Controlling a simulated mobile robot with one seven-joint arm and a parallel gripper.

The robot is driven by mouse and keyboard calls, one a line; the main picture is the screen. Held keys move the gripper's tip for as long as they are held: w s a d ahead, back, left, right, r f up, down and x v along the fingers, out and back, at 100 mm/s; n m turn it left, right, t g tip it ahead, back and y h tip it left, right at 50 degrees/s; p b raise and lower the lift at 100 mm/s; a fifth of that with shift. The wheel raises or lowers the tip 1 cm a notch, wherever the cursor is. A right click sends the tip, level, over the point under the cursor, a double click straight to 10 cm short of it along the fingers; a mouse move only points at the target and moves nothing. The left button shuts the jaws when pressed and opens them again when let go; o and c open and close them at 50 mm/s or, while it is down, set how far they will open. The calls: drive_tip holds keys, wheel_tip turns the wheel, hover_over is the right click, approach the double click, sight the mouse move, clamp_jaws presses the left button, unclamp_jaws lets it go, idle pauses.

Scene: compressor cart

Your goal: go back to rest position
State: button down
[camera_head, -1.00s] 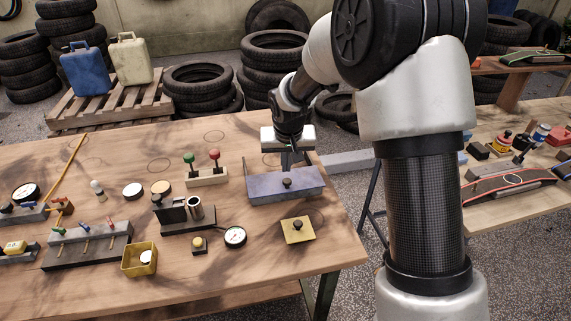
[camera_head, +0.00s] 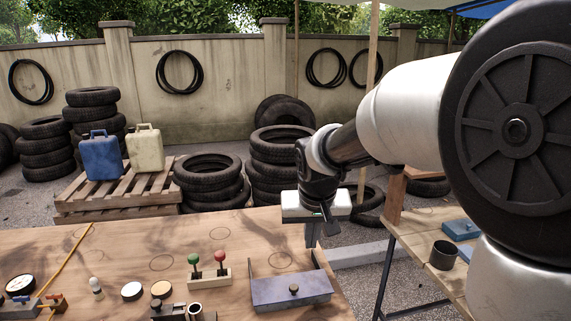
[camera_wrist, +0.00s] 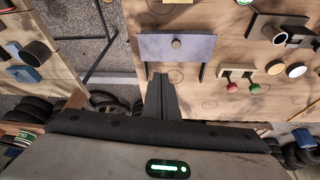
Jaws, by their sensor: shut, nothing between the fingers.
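My gripper (camera_head: 312,236) is in the head view above the far right part of the wooden table (camera_head: 120,258). Its fingers point down and are shut with nothing between them. In the wrist view the closed fingers (camera_wrist: 161,88) show at the middle.
A block with a green and a red knob (camera_head: 209,278) stands left of the purple-grey box. A second table (camera_head: 405,228) with a dark cup (camera_head: 443,255) is at right. Tyres (camera_head: 207,178) and a pallet (camera_head: 120,197) lie behind. The air above the table is free.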

drive_tip(key=s+d+r, duration=0.2)
drive_tip(key=s+d, duration=0.1)
drive_tip(key=s, duration=0.5)
drive_tip(key=s+d+r+t+p, duration=0.1)
drive_tip(key=s+d+r, duration=0.15)
drive_tip(key=s, duration=0.55)
drive_tip(key=s+d+r, duration=0.3)
drive_tip(key=s, duration=0.5)
wheel_tip(320, 180, up, 13)
drive_tip(key=p, duration=1.3)
drive_tip(key=shift+a+f, duration=0.2)
drive_tip(key=shift+a, duration=0.05)
